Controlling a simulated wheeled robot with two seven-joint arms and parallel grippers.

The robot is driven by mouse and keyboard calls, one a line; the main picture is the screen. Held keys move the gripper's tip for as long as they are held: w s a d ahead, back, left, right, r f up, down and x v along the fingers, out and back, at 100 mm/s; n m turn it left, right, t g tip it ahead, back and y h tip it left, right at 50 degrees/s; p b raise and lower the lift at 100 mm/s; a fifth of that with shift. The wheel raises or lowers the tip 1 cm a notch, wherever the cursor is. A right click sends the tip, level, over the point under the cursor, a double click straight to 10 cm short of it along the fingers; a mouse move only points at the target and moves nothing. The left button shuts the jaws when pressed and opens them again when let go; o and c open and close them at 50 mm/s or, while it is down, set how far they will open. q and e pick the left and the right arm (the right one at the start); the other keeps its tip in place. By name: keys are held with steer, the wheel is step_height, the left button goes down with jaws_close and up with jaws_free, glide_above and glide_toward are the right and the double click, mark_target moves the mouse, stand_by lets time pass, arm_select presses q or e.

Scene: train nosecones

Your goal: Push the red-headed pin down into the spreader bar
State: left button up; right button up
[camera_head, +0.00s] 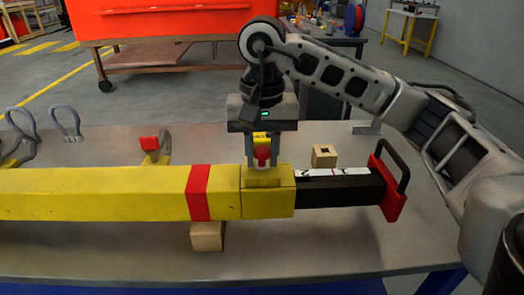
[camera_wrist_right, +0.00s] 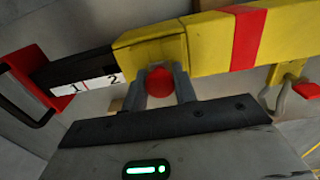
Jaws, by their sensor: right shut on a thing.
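The yellow spreader bar (camera_head: 120,194) lies across the grey table, with a red band near its right end. A black inner bar (camera_head: 335,190) with a white numbered strip and a red end plate sticks out of its sleeve. My right gripper (camera_head: 262,163) points down over the sleeve and is shut on the red-headed pin (camera_head: 262,153). In the right wrist view the red head (camera_wrist_right: 160,81) sits between the two grey fingers, against the yellow sleeve (camera_wrist_right: 150,44). The pin's lower part is hidden, so its depth cannot be told. My left gripper is not in view.
A wooden block (camera_head: 207,237) supports the bar. Another small block with a square hole (camera_head: 324,155) stands behind the black bar. Grey shackles (camera_head: 65,122) and a red-tipped yellow part (camera_head: 150,145) are at the back left. The table front is clear.

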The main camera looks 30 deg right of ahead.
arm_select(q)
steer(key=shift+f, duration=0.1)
arm_select(e)
steer(key=o, duration=1.1)
steer(key=shift+o, duration=0.2)
arm_select(q)
steer(key=p, duration=0.2)
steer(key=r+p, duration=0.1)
steer(key=p, duration=0.1)
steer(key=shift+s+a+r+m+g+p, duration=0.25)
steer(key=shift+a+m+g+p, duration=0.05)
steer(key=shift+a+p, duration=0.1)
arm_select(e)
step_height(320, 180, up, 16)
